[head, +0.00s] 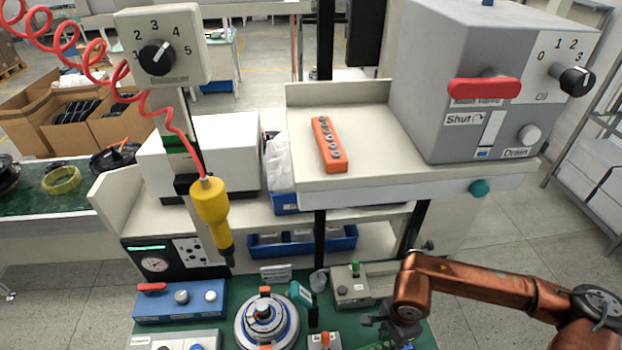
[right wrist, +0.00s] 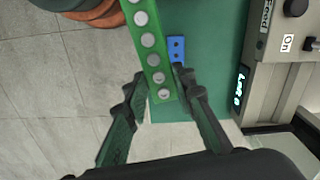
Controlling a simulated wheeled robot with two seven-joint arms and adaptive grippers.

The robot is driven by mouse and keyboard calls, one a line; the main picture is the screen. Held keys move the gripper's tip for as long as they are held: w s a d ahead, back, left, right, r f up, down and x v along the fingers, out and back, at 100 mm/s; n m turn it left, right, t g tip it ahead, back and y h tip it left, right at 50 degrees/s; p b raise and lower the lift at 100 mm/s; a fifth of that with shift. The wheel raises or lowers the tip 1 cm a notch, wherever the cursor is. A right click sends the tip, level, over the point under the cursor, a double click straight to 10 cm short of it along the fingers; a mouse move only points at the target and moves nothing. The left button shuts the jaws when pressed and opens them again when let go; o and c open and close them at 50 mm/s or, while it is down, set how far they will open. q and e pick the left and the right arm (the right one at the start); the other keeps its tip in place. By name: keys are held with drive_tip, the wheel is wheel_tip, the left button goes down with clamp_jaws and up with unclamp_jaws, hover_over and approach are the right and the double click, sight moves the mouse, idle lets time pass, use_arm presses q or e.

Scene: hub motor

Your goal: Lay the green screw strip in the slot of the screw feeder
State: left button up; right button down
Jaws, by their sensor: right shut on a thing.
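The green screw strip (right wrist: 148,45), a bar with a row of silver screw heads, runs from the top of the right wrist view down between my right gripper's fingers (right wrist: 160,84). My right gripper is shut on its near end. In the head view my right gripper (head: 386,328) is at the bottom, over the green bench, and the strip is mostly hidden or cut off there. A beige box with a "Feed" label and a lit green display (right wrist: 252,65), seemingly the screw feeder, stands to the right in the right wrist view; its slot cannot be made out. My left gripper is out of view.
An orange screw strip (head: 328,145) lies on the shelf beside a grey machine (head: 450,90). A round fixture (head: 267,322), a blue panel (head: 180,302) and a small beige box (head: 352,288) crowd the bench. A yellow screwdriver (head: 212,212) hangs above on a red coil.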

use_arm(q)
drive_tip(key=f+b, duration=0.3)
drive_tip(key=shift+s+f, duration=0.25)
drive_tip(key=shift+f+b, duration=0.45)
drive_tip(key=shift+b, duration=0.05)
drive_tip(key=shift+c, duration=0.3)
use_arm(e)
drive_tip(key=w+a+r+n, duration=0.1)
drive_tip(key=w+n, duration=0.7)
drive_tip(key=n, duration=0.6)
drive_tip(key=shift+a+n, duration=0.3)
drive_tip(key=shift+n, duration=0.1)
